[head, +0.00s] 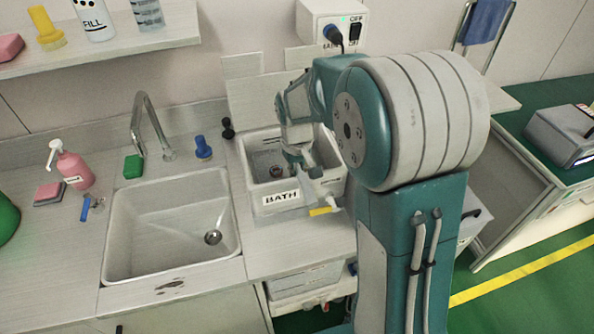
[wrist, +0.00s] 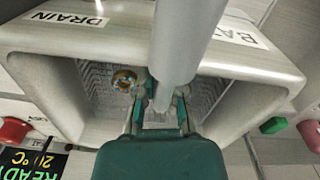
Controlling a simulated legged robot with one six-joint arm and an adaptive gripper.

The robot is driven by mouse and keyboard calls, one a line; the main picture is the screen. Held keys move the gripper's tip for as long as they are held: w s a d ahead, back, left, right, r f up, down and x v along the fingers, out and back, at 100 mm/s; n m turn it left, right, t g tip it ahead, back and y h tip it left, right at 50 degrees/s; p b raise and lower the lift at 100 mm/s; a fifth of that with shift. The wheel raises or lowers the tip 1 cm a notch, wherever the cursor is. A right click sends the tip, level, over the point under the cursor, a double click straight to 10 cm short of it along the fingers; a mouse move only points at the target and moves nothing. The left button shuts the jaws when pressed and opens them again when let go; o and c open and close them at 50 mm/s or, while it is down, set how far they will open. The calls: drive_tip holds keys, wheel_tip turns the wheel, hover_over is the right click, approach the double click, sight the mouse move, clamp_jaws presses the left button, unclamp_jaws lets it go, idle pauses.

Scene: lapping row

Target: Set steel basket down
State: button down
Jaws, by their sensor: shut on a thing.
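The steel basket (wrist: 98,88) shows in the wrist view as mesh walls inside the white bath (wrist: 45,38). A small round multicoloured part (wrist: 124,80) lies within it. My gripper (wrist: 160,100) is shut on a thick grey bar (wrist: 180,45), which looks like the basket's handle. In the head view my gripper (head: 304,165) reaches down into the bath (head: 247,187), labelled BATH on its front. The basket is largely hidden there by my arm and the bath walls. I cannot tell whether its bottom touches the bath floor.
A sink (head: 165,230) with a tap (head: 150,125) lies left of the bath. A pink bottle (head: 72,167), a green block (head: 133,166) and a blue stopper (head: 203,147) stand around it. A control box (head: 325,22) is on the wall behind. The counter is narrow beside the bath.

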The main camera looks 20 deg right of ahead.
drive_tip(key=c, duration=0.7)
unclamp_jaws()
drive_tip(key=shift+f, duration=0.1)
wheel_tip(320, 180, up, 12)
drive_tip(key=shift+a+f, duration=0.1)
drive_tip(key=shift+f, duration=0.15)
drive_tip(key=shift+s+r, duration=0.2)
drive_tip(key=shift+r, duration=0.3)
drive_tip(key=s+r+t, duration=0.1)
drive_tip(key=s+t, duration=0.1)
drive_tip(key=s, duration=0.5)
drive_tip(key=s+m+t, duration=0.1)
drive_tip(key=s, duration=0.6)
drive_tip(key=s+r+m+t, duration=0.1)
drive_tip(key=s+t, duration=0.1)
drive_tip(key=s, duration=0.5)
drive_tip(key=shift+s+r+t, duration=0.3)
drive_tip(key=shift+s, duration=0.1)
